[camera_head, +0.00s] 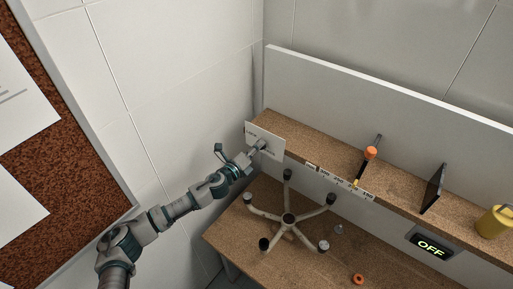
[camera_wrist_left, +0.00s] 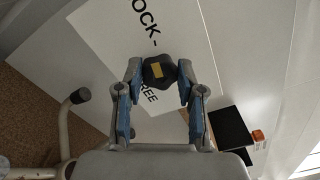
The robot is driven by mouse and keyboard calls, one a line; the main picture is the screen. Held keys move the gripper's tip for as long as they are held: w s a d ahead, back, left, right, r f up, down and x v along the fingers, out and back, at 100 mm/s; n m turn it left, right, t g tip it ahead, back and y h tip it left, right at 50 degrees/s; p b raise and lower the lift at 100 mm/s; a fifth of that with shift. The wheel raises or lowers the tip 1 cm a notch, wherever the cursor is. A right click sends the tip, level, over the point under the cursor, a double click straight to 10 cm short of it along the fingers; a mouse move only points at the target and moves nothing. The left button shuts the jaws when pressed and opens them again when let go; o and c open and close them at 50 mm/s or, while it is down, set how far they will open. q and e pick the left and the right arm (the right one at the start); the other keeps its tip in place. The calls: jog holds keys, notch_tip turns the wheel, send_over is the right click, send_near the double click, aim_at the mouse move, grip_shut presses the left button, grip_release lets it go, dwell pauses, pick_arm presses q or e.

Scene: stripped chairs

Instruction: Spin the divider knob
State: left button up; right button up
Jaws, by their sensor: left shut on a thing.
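The divider knob (camera_wrist_left: 159,68) is dark and faceted with a yellow mark on its face. It sits on a white plate (camera_head: 270,136) lettered "LOCK" and "FREE" at the left end of the shelf; the plate fills much of the left wrist view (camera_wrist_left: 110,45). My left gripper (camera_head: 252,153) is at the plate. In the left wrist view its two blue-padded fingers (camera_wrist_left: 159,78) are shut on the knob, one on each side. In the head view the knob itself is mostly hidden by the gripper. My right gripper is in neither view.
A five-armed chair base (camera_head: 288,219) stands on the lower bench (camera_head: 230,237), right below my left gripper. An orange-topped tool (camera_head: 370,153), a dark panel (camera_head: 433,189) and a yellow container (camera_head: 495,222) are along the shelf. A display (camera_head: 431,246) reads "OFF". A wall stands close on the left.

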pick_arm(q)
jog(key=shift+s+f+m, duration=0.15)
jog(key=shift+f+m, duration=0.35)
jog(key=o, duration=1)
jog(key=shift+o, duration=0.7)
jog(key=shift+r, duration=0.2)
jog(key=v, duration=1.1)
jog(key=shift+s+a, duration=0.25)
jog(key=shift+a, duration=0.1)
jog(key=shift+d, duration=0.1)
